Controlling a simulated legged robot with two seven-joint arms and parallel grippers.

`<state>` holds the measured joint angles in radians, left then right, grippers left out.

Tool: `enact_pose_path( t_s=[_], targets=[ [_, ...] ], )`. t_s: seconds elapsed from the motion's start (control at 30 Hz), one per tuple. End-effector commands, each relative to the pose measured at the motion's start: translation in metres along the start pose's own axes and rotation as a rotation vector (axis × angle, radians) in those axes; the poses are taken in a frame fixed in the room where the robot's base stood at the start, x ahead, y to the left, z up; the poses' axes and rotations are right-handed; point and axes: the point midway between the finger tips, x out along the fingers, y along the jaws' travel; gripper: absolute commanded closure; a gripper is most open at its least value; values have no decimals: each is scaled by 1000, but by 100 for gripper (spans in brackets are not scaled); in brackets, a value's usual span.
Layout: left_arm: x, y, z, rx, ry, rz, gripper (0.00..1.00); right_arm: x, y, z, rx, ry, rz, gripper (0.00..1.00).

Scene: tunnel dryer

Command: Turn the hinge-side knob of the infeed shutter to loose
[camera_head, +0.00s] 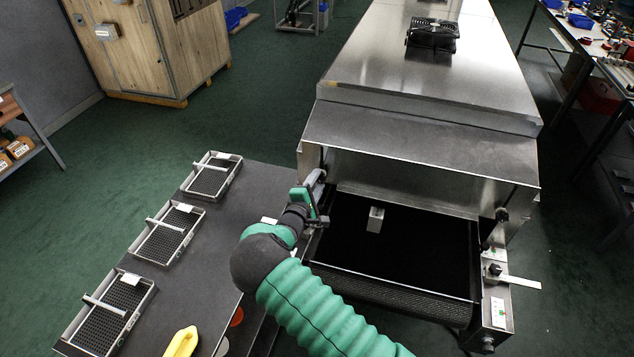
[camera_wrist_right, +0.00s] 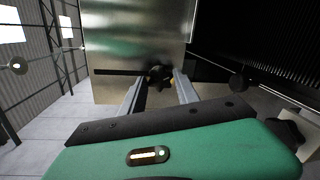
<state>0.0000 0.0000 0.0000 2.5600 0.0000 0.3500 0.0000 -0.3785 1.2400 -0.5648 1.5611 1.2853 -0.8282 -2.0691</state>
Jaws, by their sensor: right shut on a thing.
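The infeed shutter (camera_head: 400,182) is a plain steel panel across the mouth of the tunnel dryer, above the black belt. My right gripper (camera_head: 318,180) is at the left side of the mouth. In the right wrist view its two grey fingers (camera_wrist_right: 160,88) are shut on a dark knob (camera_wrist_right: 160,76), set at the end of a dark slot in a steel plate. The head view hides this knob behind the gripper. Another dark knob (camera_head: 502,214) shows at the right side of the mouth. Knob turn is too small to read. My left gripper is not in view.
A small light block (camera_head: 375,219) sits on the belt (camera_head: 420,245). A dark table (camera_head: 215,240) at left holds several mesh trays and a yellow object (camera_head: 181,342). A control panel (camera_head: 497,300) with a pale lever (camera_head: 518,282) stands at right.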

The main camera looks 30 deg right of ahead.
Motion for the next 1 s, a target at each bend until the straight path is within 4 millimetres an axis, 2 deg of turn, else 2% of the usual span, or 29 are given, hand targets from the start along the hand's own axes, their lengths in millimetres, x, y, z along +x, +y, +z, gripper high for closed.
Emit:
enact_pose_path(
  t_s=[0.53, 0.57, 0.6, 0.7, 1.0],
  targets=[
    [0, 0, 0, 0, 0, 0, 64, -2, -5, -4, -28, 6, -9, 100],
    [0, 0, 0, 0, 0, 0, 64, -2, -5, -4, -28, 5, -8, 59],
    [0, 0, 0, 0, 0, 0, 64, -2, -4, -4, -28, 5, -8, 54],
    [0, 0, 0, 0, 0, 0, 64, -2, -4, -3, -27, 3, -6, 41],
    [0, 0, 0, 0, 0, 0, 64, -1, -1, 0, -25, 0, -2, 41]
  ],
)
